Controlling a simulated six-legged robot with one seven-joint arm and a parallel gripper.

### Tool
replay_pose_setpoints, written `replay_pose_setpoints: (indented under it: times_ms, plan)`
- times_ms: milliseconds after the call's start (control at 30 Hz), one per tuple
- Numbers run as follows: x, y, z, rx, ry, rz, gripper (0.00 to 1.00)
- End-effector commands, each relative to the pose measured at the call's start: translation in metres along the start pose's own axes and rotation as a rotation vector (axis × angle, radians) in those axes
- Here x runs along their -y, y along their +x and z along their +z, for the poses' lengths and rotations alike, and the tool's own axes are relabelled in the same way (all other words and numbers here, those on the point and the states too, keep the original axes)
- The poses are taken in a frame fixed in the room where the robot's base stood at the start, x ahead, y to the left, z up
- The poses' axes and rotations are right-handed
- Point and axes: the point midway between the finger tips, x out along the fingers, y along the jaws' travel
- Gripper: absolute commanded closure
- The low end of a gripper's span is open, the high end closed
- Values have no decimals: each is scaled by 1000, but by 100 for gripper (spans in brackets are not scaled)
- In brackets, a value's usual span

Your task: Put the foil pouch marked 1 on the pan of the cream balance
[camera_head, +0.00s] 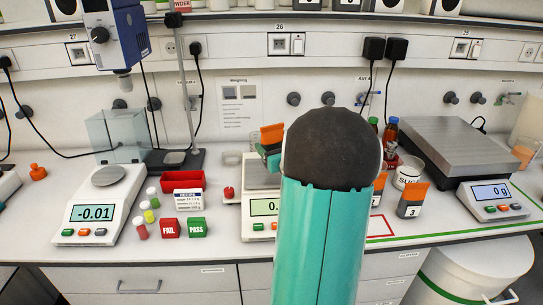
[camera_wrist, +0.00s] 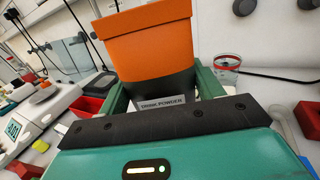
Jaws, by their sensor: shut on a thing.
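My gripper (camera_wrist: 158,98) is shut on an orange-topped dark foil pouch (camera_wrist: 150,45) lettered "DRINK POWDER"; no number shows on it. In the head view the held pouch (camera_head: 271,135) is above the middle balance, partly behind my arm, and its gap to the pan cannot be judged. The middle balance (camera_head: 247,223) looks cream and its display starts "0."; my arm hides most of its pan. A similar pouch marked 3 (camera_head: 412,201) stands on the bench to the right. Another orange-topped pouch (camera_head: 379,187) is mostly hidden behind my arm.
A white balance (camera_head: 95,212) reading -0.01 stands at left, and a large steel-topped scale (camera_head: 450,145) at right. Between the left and middle balances are a red tray (camera_head: 182,181), FAIL and PASS blocks (camera_head: 196,228) and small vials. A cup (camera_head: 408,172) and bottles stand right of my arm.

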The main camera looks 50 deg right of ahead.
Motion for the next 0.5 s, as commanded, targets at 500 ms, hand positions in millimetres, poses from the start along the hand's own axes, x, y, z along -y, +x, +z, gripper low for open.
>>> replay_pose_setpoints:
  times_ms: [500]
  plan:
    - [2,8,-38,2,-1,-1,64]
